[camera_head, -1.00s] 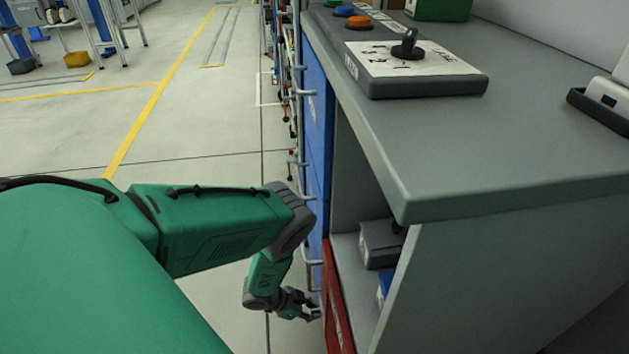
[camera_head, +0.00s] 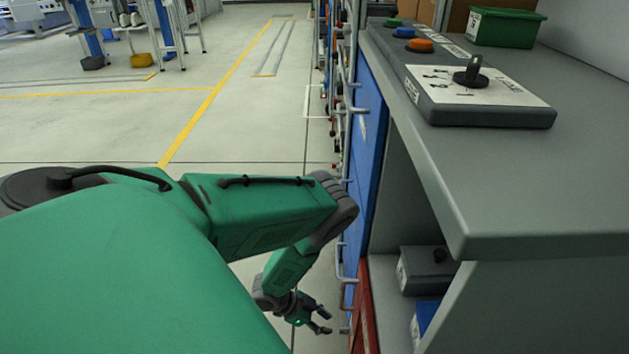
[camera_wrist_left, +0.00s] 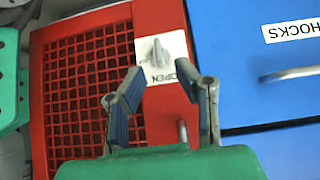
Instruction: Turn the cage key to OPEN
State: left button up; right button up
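The cage door (camera_wrist_left: 85,75) is red with a dark mesh in the left wrist view, and its red edge (camera_head: 362,310) shows low in the head view. A white plate (camera_wrist_left: 178,45) on its frame carries the grey cage key (camera_wrist_left: 157,50) and the upside-down word OPEN. The key's grip lies roughly upright in that picture. My left gripper (camera_wrist_left: 159,72) is open and empty, its fingertips to either side just below the key, apparently apart from it. In the head view the left gripper (camera_head: 322,320) hangs beside the cabinet front. My right gripper is out of view.
A blue drawer front (camera_wrist_left: 270,85) with a HOCKS label and a metal handle borders the cage door. The grey cabinet top (camera_head: 520,190) overhangs at right, bearing a dial box (camera_head: 490,110) and a green bin (camera_head: 507,27). Open floor (camera_head: 120,130) lies left.

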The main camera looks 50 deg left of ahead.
pick_arm(q)
jog(key=shift+v, duration=2.55)
jog(key=shift+s+a, duration=0.1)
jog(key=shift+s, duration=0.05)
